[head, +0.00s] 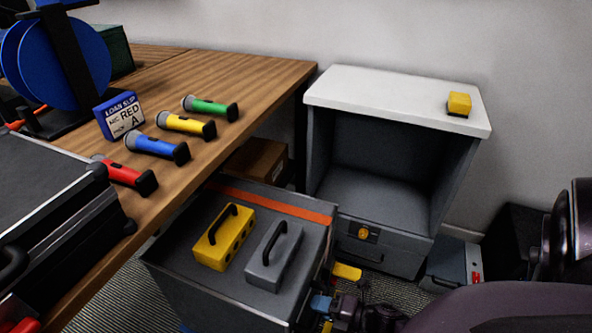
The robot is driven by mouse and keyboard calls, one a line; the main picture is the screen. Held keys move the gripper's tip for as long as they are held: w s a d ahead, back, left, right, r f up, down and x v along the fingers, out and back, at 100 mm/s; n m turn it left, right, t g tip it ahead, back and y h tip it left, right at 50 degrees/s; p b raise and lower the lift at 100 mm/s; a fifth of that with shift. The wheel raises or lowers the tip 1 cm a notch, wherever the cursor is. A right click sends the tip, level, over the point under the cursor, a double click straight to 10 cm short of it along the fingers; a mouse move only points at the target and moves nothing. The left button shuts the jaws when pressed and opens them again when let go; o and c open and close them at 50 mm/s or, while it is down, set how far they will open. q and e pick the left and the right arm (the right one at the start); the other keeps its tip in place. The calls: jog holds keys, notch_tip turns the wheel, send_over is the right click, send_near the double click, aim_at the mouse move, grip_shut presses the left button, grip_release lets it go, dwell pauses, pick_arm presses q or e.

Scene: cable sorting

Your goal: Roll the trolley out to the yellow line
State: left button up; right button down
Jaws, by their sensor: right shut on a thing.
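The trolley (180,257) appears to be the low grey unit with an orange stripe across its top, partly under the wooden table. A yellow case and a grey case lie on it. My right gripper (322,304) is at the trolley's right front side, shut. It seems to hold the trolley's edge or handle, but the grip is mostly hidden. A yellow patch (347,272) shows low beside the trolley; I cannot tell whether it is part of the yellow line. My left gripper is not in view.
The yellow case (213,252) and grey case (262,272) have black handles. An open grey cabinet (422,257) with a white top stands behind, at right. The wooden table (235,70) holds several microphones and a loan slip. A grey box (447,262) is on the floor.

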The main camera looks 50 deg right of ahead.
jog(key=shift+f+v, duration=0.2)
jog(key=shift+v, duration=0.8)
jog(key=shift+f+v, duration=0.2)
jog(key=shift+v, duration=0.8)
jog(key=c, duration=1.1)
grip_release()
jog(key=shift+o, duration=0.2)
pick_arm(q)
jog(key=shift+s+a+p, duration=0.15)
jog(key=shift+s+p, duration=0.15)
jog(key=shift+p, duration=0.45)
pick_arm(e)
jog(key=v, duration=1.1)
